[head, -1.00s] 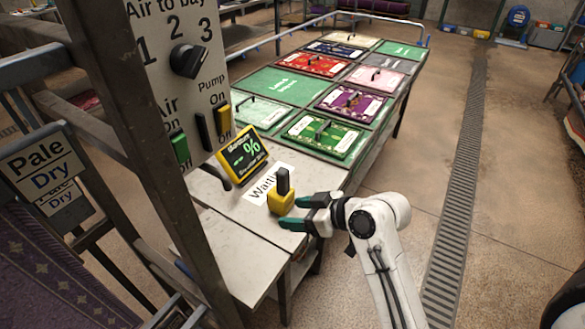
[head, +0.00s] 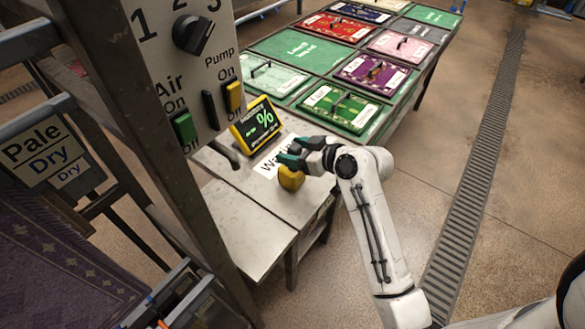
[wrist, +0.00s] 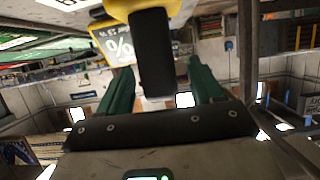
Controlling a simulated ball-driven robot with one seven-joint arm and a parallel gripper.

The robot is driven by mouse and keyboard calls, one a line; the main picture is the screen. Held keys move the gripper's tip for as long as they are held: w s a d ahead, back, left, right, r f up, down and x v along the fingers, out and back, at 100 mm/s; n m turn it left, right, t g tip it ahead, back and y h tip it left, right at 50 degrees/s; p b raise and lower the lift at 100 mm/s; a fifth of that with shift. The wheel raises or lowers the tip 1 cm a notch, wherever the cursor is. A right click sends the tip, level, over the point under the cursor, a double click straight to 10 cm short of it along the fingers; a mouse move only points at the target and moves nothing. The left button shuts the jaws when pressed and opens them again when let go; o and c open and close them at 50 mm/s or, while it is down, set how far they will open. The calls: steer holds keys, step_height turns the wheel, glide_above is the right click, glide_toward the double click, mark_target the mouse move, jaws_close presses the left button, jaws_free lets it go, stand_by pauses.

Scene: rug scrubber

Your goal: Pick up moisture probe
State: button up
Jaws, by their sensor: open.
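The moisture probe (head: 291,179) stands on the grey table top, beside a white label. Its yellow body shows in the head view, and my gripper hides its dark upright handle. In the wrist view the dark handle of the probe (wrist: 154,55) reaches in between my two green fingers, with the yellow part at the top. My gripper (head: 291,155) is open, with a finger on each side of the handle. Gaps show between the handle and the fingers in the wrist view (wrist: 160,75).
A yellow-framed meter with a % display (head: 258,123) stands just behind the probe. A control panel with a dial and switches (head: 190,70) and a metal post (head: 130,110) rise at the left. Colored rug panels (head: 340,106) cover the table beyond. Open floor lies at the right.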

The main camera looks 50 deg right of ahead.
steer(key=shift+x, duration=1.35)
steer(key=shift+c, duration=0.3)
jaws_close()
